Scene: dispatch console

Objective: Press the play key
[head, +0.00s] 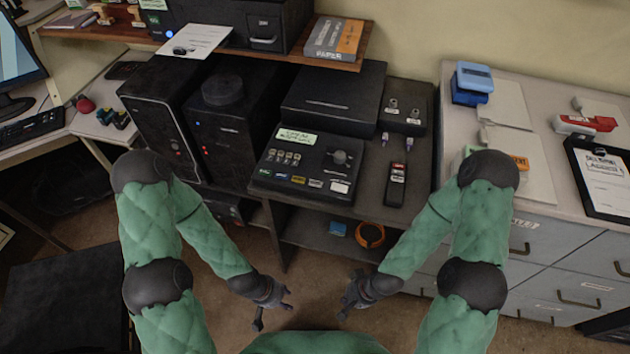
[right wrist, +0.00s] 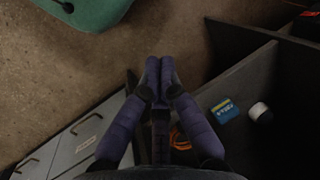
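The dark console (head: 310,162) lies on the desk, with a label plate, small switches, a round knob (head: 340,157) and a front row of coloured keys (head: 298,180). The key labels are too small to read, so I cannot tell which one is the play key. My left gripper (head: 272,308) is open and empty, low in front of the desk.
A black handheld device (head: 396,185) lies right of the console. A box with two knobs (head: 405,107) stands behind it. Black computer towers (head: 160,115) stand left. A grey cabinet (head: 535,225) stands right. The lower shelf holds an orange cable coil (head: 370,235). Floor between is clear.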

